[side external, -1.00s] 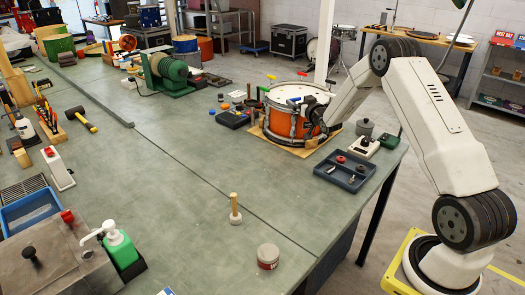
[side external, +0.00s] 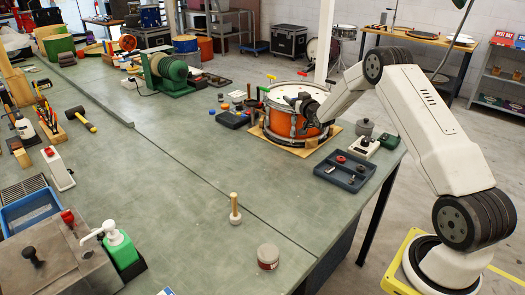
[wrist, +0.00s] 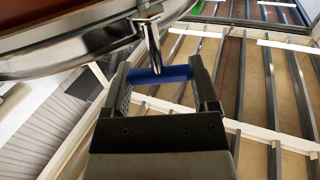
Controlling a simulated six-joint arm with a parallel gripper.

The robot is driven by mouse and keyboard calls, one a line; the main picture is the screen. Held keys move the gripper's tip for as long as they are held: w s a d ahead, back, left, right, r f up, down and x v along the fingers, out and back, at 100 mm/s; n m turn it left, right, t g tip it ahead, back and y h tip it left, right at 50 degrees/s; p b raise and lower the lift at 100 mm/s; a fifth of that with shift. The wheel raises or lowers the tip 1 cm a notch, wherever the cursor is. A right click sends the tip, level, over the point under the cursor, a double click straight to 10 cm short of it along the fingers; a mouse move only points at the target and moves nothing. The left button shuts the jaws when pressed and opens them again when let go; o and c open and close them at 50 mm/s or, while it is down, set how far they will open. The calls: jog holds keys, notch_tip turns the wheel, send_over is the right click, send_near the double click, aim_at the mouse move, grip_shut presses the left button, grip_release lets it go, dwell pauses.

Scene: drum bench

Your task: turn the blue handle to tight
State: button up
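The blue handle (wrist: 170,75) is a short bar seen across the gap between my gripper's two dark fingers (wrist: 162,80) in the wrist view. Its ends meet both fingers with no clear gap, so my gripper appears shut on it. A metal rod (wrist: 152,42) runs from the drum's chrome rim to the handle. The orange drum (side external: 283,122) shows in the side view, and my gripper (side external: 302,104) is at its right upper edge. It hides the blue handle there. No mark for tight is readable.
Red, yellow and green handles (side external: 264,89) stand around the drum's rim. A dark tray (side external: 345,172) with small parts lies right of the drum. The front middle of the bench is mostly clear.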

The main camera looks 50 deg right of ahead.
jog(key=c, duration=0.5)
jog(key=shift+o, duration=0.2)
jog(key=shift+m+g+h, duration=0.6)
jog(key=shift+m+h, duration=0.2)
jog(key=shift+h, duration=0.3)
jog(key=shift+w+m+g+h, duration=0.1)
jog(key=shift+m+g+h, duration=2.4)
jog(key=shift+g+h, duration=0.3)
jog(key=shift+m+g+h, duration=0.7)
jog(key=shift+m+g, duration=0.4)
jog(key=shift+g, duration=0.4)
jog(key=shift+m+g+h, duration=0.7)
jog(key=shift+m+g, duration=0.4)
jog(key=shift+g, duration=0.4)
jog(key=shift+m+g, duration=0.4)
jog(key=shift+g, duration=0.1)
jog(key=shift+r+m+g, duration=0.1)
jog(key=shift+m+g, duration=1.1)
jog(key=shift+g, duration=0.8)
jog(key=o, duration=1.1)
